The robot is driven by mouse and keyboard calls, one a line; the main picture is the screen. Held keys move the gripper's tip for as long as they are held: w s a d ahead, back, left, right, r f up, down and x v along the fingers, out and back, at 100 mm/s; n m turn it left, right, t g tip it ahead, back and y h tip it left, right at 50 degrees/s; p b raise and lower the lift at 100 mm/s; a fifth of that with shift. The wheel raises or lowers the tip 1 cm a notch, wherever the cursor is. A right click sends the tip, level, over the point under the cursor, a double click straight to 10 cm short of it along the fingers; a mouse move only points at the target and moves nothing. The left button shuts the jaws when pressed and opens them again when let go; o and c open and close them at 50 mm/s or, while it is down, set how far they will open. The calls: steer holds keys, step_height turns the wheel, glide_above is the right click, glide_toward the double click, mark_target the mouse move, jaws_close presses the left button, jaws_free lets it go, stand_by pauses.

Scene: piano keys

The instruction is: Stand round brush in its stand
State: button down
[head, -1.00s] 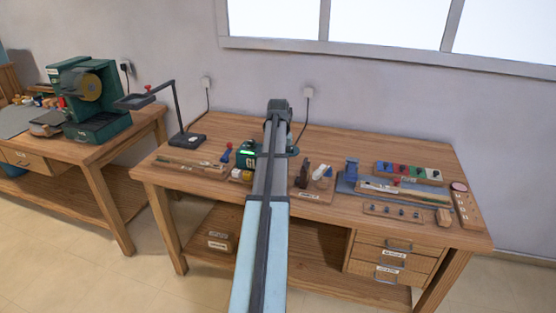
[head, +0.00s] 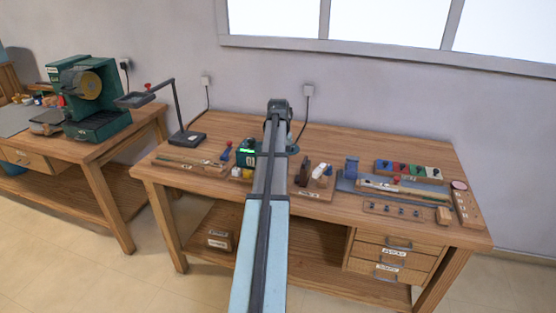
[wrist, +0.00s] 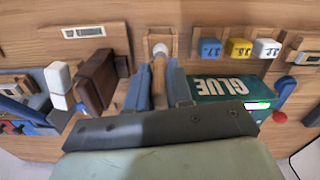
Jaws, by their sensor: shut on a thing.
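My gripper (wrist: 158,98) shows in the wrist view with its two blue-grey fingers close on either side of the round brush (wrist: 158,78). The brush has a slim wooden handle and a pale rounded end pointing away from me. A small wooden stand (wrist: 149,38) lies just beyond that pale end, at the top middle of the wrist view. The pale end overlaps the stand in the picture; I cannot tell whether they touch. In the head view my arm hides the gripper, brush and stand.
A green glue box (wrist: 222,88) stands close right of the fingers, with numbered blocks (wrist: 240,48) behind it. A dark brown wooden block (wrist: 97,82) and a white-topped tool (wrist: 58,80) stand left. The bench top (head: 335,143) is clear toward the back.

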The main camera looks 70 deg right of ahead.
steer(key=shift+f, duration=1.55)
stand_by(1.9)
steer(key=c, duration=0.5)
jaws_free()
steer(key=shift+c, duration=0.2)
steer(key=shift+r, duration=0.1)
stand_by(0.3)
steer(key=shift+r, duration=3.4)
